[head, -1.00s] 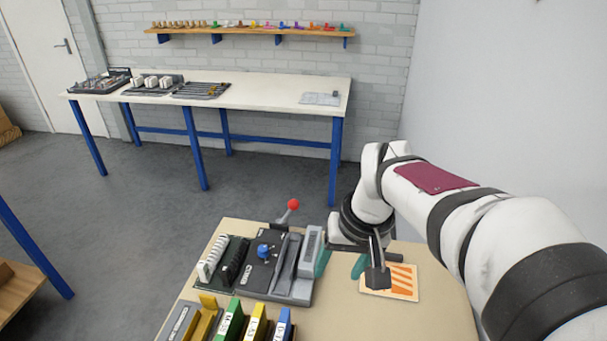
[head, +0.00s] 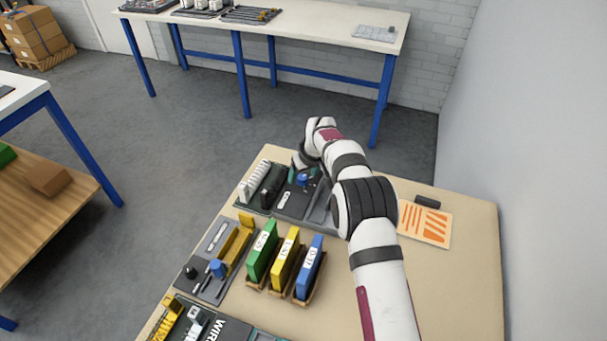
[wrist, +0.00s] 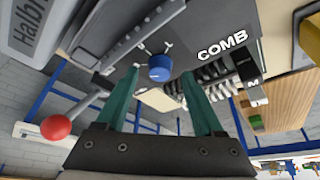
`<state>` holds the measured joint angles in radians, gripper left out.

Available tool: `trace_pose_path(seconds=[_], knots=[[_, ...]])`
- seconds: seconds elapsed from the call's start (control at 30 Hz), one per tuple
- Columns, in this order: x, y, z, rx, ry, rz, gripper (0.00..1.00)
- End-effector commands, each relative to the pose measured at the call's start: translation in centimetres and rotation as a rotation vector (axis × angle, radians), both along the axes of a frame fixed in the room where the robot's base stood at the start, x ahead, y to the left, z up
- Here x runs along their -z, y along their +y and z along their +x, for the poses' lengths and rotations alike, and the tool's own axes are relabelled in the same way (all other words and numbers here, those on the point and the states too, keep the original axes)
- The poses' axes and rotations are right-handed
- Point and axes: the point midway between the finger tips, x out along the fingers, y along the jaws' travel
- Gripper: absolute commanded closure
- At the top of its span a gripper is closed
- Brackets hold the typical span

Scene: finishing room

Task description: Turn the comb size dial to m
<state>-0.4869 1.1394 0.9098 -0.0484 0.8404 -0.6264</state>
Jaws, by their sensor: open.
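The blue comb size dial (head: 303,180) sits on the dark comb machine (head: 290,208) at the far part of the near bench. In the wrist view the dial (wrist: 160,68) appears between the tips of my teal fingers, with a white COMB label (wrist: 222,46) to its right. My gripper (wrist: 160,78) is open, with one finger on each side of the dial in the picture; I cannot tell whether they touch it. Small white marks (wrist: 252,83) show near a dark slot; the dial's setting is unreadable. In the head view my wrist partly hides the gripper (head: 303,169).
A lever with a red ball (wrist: 56,127) stands close to my gripper in the wrist view. Green, yellow and blue (head: 309,267) upright blocks stand nearer on the bench. An orange-striped card (head: 425,223) lies at the right. Bench space at front right is clear.

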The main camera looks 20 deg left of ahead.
Motion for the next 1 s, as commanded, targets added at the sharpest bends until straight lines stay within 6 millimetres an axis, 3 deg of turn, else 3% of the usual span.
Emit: trace_pose_path(seconds=[0.37, 0.77, 1.0], knots=[[0.99, 0.27, 0.28, 0.000, 0.000, 0.000, 0.31], [0.96, 0.25, 0.27, 0.001, 0.001, 0.000, 1.00], [0.94, 0.25, 0.26, 0.008, 0.001, -0.001, 1.00]])
